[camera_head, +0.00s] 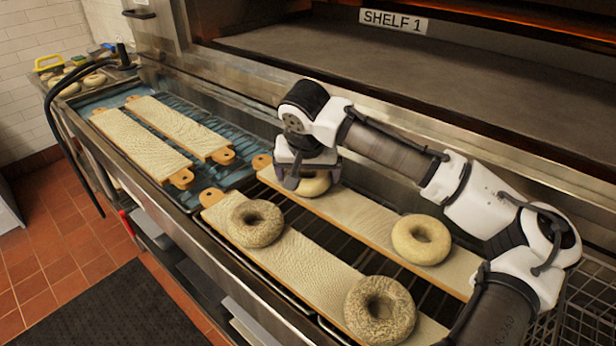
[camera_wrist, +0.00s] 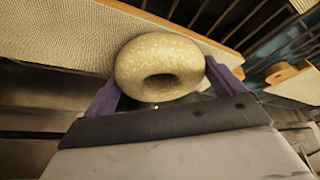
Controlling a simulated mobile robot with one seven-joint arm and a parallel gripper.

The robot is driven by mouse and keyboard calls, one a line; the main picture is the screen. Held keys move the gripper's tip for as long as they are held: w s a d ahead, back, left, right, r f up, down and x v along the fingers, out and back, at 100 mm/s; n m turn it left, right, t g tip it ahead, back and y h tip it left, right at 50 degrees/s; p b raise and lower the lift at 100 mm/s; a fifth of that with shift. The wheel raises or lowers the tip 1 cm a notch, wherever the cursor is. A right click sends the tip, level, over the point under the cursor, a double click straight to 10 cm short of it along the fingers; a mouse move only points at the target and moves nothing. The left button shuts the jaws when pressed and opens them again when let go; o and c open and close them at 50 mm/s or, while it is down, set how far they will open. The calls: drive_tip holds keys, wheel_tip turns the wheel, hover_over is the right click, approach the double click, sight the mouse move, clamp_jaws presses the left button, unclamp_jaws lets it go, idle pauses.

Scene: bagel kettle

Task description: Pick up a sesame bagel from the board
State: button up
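A pale, seed-flecked sesame bagel (camera_head: 315,184) is at the left part of the rear board (camera_head: 362,220). My gripper (camera_head: 307,178) points down over it and hides part of it. In the wrist view, the same bagel (camera_wrist: 160,68) is between my two purple fingers (camera_wrist: 160,72), with a fingertip against each side and no clear gap. Whether it is lifted off the board is hard to tell. Another pale bagel (camera_head: 421,240) lies farther right on the rear board.
Two dark-seeded bagels (camera_head: 257,223) (camera_head: 380,310) lie on the front board (camera_head: 297,262). Two empty boards (camera_head: 140,146) (camera_head: 180,128) lie left over a wet sink. The oven ledge (camera_head: 450,110) rises behind my arm. More bagels (camera_head: 92,79) sit in the far left corner.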

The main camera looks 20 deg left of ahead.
drive_tip(key=c, duration=0.4)
drive_tip(key=shift+r, duration=0.1)
